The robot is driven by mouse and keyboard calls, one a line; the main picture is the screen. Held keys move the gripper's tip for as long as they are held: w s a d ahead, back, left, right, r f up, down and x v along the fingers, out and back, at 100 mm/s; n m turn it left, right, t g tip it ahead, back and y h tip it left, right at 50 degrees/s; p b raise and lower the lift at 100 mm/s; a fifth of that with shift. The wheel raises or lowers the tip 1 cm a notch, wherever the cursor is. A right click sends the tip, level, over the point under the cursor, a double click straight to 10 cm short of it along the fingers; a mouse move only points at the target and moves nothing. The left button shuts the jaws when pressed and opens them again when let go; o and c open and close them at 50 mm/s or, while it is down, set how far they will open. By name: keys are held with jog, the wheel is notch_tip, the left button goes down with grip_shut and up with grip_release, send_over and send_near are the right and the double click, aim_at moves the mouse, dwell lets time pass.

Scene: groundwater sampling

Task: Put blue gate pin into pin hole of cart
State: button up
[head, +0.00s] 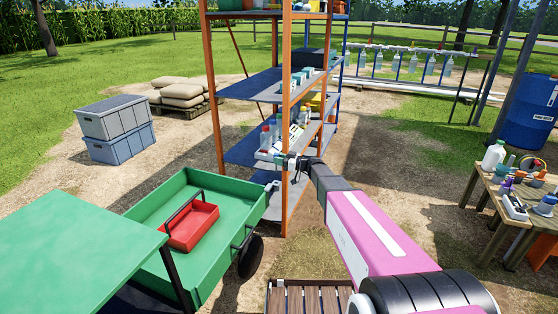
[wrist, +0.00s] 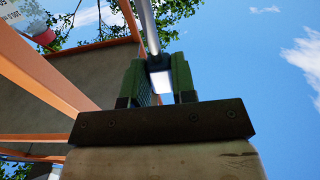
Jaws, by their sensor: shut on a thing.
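My gripper (head: 281,162) is in front of the shelf rack, above and beyond the right corner of the green cart (head: 145,207). In the wrist view its two green fingers (wrist: 161,80) are shut on a pale, shiny rod with a whitish block at its lower end. I take this to be the gate pin (wrist: 150,28), though it looks silvery rather than clearly blue. The rod points up in that view, against the sky. Small dark fittings (head: 246,238) sit on the cart's right side. I cannot make out the pin hole.
A red toolbox (head: 194,225) lies in the cart. The orange-post rack (head: 291,110) with bottles stands close behind my gripper. A wooden table (head: 497,190) with bottles is at right, near a blue barrel (head: 530,112). Grey-blue crates (head: 117,128) stand at left.

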send_over(279, 183)
jog(key=shift+f, duration=2.8)
jog(key=shift+f, duration=3.25)
jog(key=shift+r, duration=0.2)
jog(key=shift+r, duration=2.75)
